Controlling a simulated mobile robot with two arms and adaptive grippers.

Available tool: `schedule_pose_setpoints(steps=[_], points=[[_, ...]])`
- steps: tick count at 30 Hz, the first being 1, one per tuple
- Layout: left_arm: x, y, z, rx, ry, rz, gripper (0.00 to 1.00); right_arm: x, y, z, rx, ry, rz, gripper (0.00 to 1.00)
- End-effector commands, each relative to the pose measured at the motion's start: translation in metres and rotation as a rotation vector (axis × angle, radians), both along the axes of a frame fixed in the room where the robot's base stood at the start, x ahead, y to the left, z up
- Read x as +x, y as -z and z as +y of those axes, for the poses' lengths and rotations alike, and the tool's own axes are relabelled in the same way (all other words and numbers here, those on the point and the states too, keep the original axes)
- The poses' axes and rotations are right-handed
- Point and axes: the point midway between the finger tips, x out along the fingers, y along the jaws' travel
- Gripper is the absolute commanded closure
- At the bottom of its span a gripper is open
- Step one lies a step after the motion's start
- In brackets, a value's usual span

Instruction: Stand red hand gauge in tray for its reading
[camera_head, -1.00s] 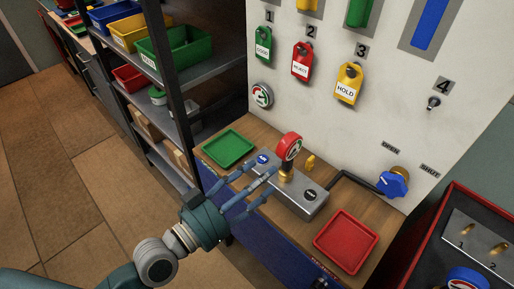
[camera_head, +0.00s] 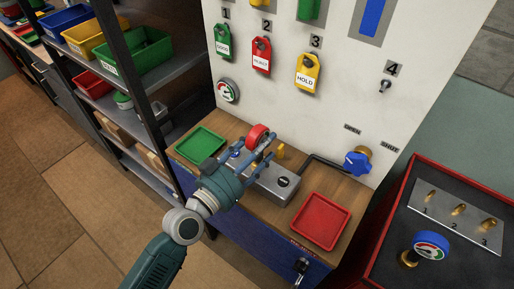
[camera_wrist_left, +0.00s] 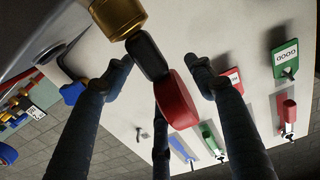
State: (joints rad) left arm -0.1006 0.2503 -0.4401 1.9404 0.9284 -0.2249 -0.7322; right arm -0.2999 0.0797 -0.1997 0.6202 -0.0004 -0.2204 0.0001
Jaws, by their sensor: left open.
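The red hand gauge (camera_head: 258,135) stands on the grey metal block (camera_head: 276,186) on the wooden bench top. In the left wrist view its red round body (camera_wrist_left: 177,100) joins a black neck above a brass fitting (camera_wrist_left: 115,15). My left gripper (camera_head: 253,153) is open, with its fingers around the gauge; the wrist view shows gaps between the outer fingers and the gauge. A green tray (camera_head: 200,145) lies behind left on the bench, and a red tray (camera_head: 319,221) lies at the right front. Both trays look empty. My right gripper is out of view.
A white panel (camera_head: 300,110) with hanging tags and a dial gauge (camera_head: 228,91) rises behind the bench. A blue valve knob (camera_head: 357,163) is at its lower right. A red-edged cart (camera_head: 375,240) with a blue-rimmed gauge (camera_head: 431,245) stands right. Shelves with bins (camera_head: 140,55) stand left.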

Motion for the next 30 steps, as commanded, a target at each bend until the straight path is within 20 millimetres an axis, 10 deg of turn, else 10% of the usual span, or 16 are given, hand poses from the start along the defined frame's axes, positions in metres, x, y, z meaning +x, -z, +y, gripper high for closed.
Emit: schedule_pose_setpoints(steps=[3,12,30], points=[[0.0,0.0,0.0,0.0,0.0,0.0,0.45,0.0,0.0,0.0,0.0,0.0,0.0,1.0],[0.0,0.0,0.0,0.0,0.0,0.0,1.0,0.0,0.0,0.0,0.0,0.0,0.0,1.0],[0.0,-0.02,0.0,-0.002,0.0,-0.002,1.0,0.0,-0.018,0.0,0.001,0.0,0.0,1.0]])
